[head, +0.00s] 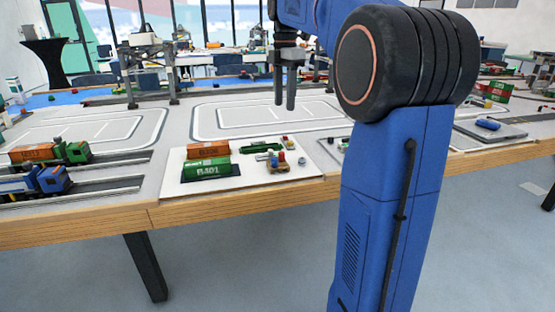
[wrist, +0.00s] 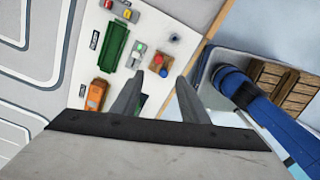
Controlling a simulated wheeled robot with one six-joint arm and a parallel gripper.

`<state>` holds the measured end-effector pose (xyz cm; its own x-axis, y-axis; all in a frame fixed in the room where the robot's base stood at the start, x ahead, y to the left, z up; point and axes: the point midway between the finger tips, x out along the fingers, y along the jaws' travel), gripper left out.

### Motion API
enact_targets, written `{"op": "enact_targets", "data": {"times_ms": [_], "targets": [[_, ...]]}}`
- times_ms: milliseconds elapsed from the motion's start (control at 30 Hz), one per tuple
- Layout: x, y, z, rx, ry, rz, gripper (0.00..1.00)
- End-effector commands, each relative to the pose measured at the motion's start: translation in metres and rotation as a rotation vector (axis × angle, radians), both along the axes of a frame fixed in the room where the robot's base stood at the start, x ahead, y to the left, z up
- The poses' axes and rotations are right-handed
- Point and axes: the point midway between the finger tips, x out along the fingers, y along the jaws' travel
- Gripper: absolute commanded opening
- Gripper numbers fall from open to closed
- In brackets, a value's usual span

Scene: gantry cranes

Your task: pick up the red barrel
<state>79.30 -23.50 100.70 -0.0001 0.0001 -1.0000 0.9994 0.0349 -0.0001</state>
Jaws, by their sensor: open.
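A small red barrel (head: 281,156) stands in a group with a blue one (head: 302,161) on a small brown pallet (head: 285,168), on the white board in the head view. In the wrist view the pallet group (wrist: 160,65) lies just beyond my fingertips, with red round tops (wrist: 158,59) showing. My gripper (head: 284,104) is open and empty, pointing down, well above the board. In the wrist view its fingers (wrist: 159,82) are spread apart, with the board far below.
On the white board (head: 235,184) are an orange container (head: 207,150), a green container (head: 205,168), a green open wagon (head: 262,149) and small vehicles (head: 287,140). Toy trains (head: 50,152) stand at left. A blue cylinder (head: 487,125) lies at right.

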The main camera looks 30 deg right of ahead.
Motion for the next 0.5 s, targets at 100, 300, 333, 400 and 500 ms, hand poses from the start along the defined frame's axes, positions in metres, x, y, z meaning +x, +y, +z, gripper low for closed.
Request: {"op": "enact_targets", "data": {"times_ms": [100,300,333,400,500], "targets": [[-0.001,0.000,-0.015,0.001,0.003,0.002,0.40],[-0.001,0.001,-0.051,0.001,0.003,0.001,0.40],[-0.001,0.001,-0.056,0.001,0.004,0.000,0.40],[-0.001,0.001,-0.068,0.001,0.003,0.000,0.40],[-0.001,0.001,-0.086,0.001,0.003,0.000,0.40]]}}
